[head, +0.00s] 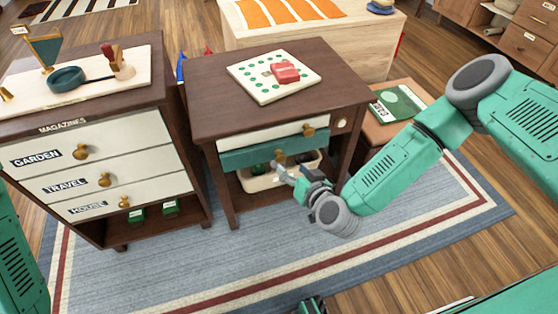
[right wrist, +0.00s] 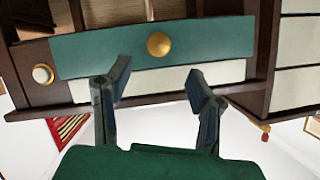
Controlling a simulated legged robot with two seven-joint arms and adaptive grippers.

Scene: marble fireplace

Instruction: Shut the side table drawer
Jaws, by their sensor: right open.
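The side table (head: 212,115) is dark wood and stands in the middle of the head view. Its green drawer (head: 240,157) is below a white drawer front (head: 255,140) and stands out a little from the table's face. The green front (right wrist: 100,52) with its round brass knob (right wrist: 158,44) fills the upper part of the right wrist view. My right gripper (head: 282,170) is open and empty, in front of the green drawer and slightly low. Its fingertips (right wrist: 160,88) are spread on either side of the knob, apart from it. My left gripper is not seen.
A cream bin (head: 262,183) with dark green things sits under the green drawer. A board with a red object (head: 286,72) lies on the tabletop. A magazine cabinet (head: 90,115) stands at left, and a low stool with a green book (head: 398,104) at right. The rug in front is clear.

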